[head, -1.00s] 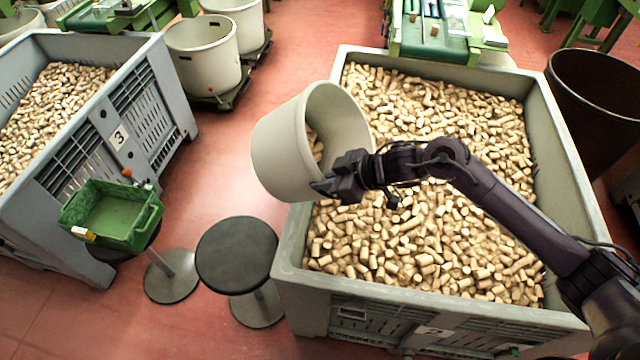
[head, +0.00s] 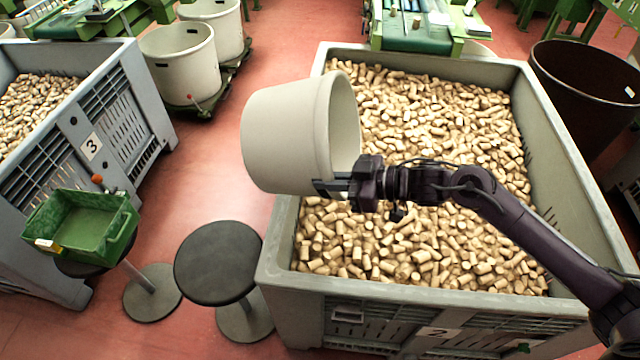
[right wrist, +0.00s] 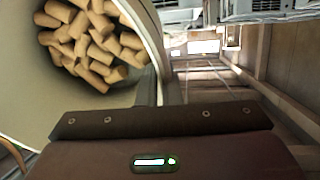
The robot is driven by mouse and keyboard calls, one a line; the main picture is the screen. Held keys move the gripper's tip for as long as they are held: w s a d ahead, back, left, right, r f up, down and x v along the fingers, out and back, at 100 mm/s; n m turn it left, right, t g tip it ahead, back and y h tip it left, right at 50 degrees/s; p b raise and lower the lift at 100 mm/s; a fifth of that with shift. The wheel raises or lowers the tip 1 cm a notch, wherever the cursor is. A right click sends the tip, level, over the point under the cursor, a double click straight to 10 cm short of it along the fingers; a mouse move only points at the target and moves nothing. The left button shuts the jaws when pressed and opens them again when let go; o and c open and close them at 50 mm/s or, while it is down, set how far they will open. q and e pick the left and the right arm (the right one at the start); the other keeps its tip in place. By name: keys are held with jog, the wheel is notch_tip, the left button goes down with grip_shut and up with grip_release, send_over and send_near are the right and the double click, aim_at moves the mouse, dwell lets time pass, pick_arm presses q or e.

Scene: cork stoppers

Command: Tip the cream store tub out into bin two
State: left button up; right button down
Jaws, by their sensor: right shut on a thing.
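The cream tub (head: 285,140) is held above the left wall of bin two (head: 268,262), tilted on its side with its mouth toward the right, over the bin. My right gripper (head: 338,186) is shut on its rim at the lower right. In the right wrist view several corks (right wrist: 95,45) lie inside the tub (right wrist: 22,110). In the head view the tub's inside is mostly hidden. Bin two is grey, marked 2, and nearly full of corks (head: 440,130). My left gripper is not in view.
A black round stool (head: 218,262) stands left of bin two. Bin three (head: 130,110) is at the left, with a green crate (head: 90,225) before it. Cream tubs (head: 180,65) stand behind on a dolly. A dark brown barrel (head: 585,90) is at the right.

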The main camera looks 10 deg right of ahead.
jog(key=shift+s+d+f+t+y+b, duration=0.2)
jog(key=shift+d+f+y+b, duration=0.1)
jog(key=shift+d+y+b, duration=0.25)
jog(key=shift+s+d+f+t+y+b, duration=0.15)
jog(key=shift+d+f+t+y+b, duration=0.1)
jog(key=shift+d+y+b, duration=0.25)
jog(key=s+d+r+t+y+b, duration=0.2)
jog(key=d+y, duration=0.3)
jog(key=shift+s+d+r+m+b, duration=0.2)
jog(key=shift+d+m+b, duration=0.1)
jog(key=shift+d, duration=0.1)
